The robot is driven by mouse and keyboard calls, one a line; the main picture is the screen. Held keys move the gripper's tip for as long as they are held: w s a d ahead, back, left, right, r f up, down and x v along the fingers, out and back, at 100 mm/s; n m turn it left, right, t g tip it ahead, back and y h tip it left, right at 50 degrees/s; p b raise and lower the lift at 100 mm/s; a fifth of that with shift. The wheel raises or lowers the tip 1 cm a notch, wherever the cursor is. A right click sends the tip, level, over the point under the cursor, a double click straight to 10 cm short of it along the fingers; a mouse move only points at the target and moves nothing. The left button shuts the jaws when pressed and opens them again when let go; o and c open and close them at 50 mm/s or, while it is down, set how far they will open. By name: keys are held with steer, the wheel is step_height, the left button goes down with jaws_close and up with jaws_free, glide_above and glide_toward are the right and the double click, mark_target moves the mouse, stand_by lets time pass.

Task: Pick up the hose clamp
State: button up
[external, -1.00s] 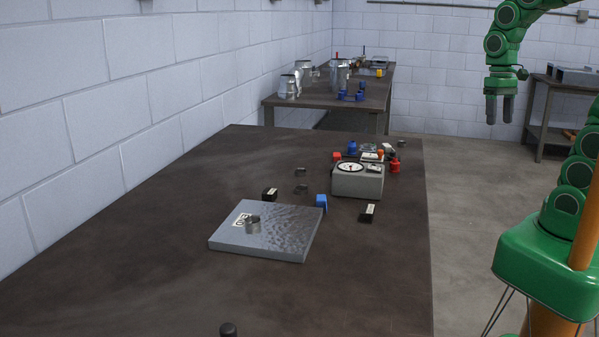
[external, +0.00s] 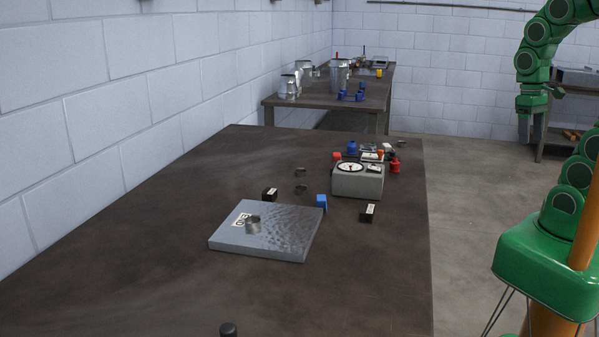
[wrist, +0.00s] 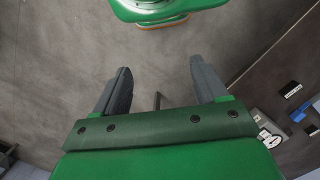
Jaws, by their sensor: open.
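Several small metal rings that look like hose clamps are in the external view. One ring (external: 253,224) stands on the grey plate (external: 290,240). Two thin bands lie on the dark table behind it, a farther band (external: 300,171) and a nearer band (external: 301,189). Another small ring (external: 401,143) is near the table's far right corner. I cannot tell which one the task means. My gripper (external: 531,128) is off the right side of the table, pointing down. In the wrist view my gripper (wrist: 160,70) is open and empty above the floor.
A grey dial scale (external: 358,182), a blue block (external: 321,202) and black blocks, one at the right (external: 367,213), stand on the dark table (external: 130,270). A second table (external: 325,104) with metal duct parts is behind. The front of the table is mostly clear.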

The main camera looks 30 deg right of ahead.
steer(key=shift+w+r, duration=0.1)
steer(key=w+a+r+m, duration=0.2)
steer(key=w+a, duration=0.3)
steer(key=w, duration=0.8)
steer(key=w+a+r+m, duration=0.15)
steer(key=w+a, duration=0.25)
steer(key=w, duration=0.9)
steer(key=m+t, duration=0.2)
steer(key=m, duration=0.5)
glide_toward(301, 187)
steer(key=shift+w+d+f, duration=0.1)
steer(key=shift+w+d, duration=0.35)
steer(key=shift+a+f, duration=0.3)
steer(key=shift+a, duration=0.15)
steer(key=shift+s+f, duration=0.25)
steer(key=shift+f, duration=1.7)
steer(key=shift+s+f, duration=0.2)
steer(key=shift+f, duration=1.75)
